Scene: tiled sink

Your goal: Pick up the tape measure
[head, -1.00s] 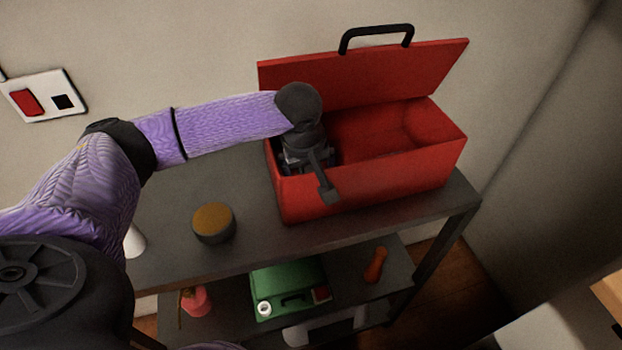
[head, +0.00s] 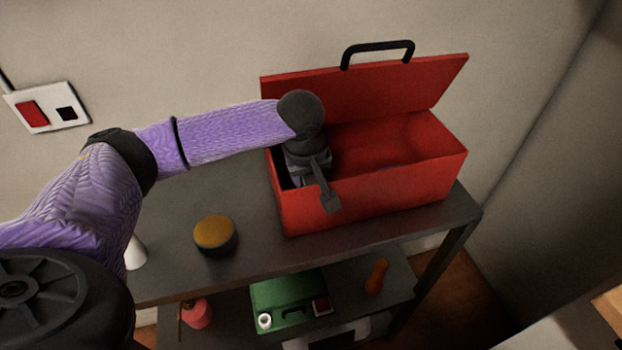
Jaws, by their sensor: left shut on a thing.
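My left arm reaches in from the left over the open red toolbox (head: 375,190). No tape measure shows clearly in the head view; the inside of the left end is hidden. My right gripper is not in view.
The toolbox lid (head: 365,95) stands open at the back. A round tin with an orange top (head: 215,233) sits left of the toolbox on the dark shelf (head: 180,270). A green case (head: 290,300), an orange-handled item (head: 376,277) and a pink item (head: 197,314) are on the lower shelf.

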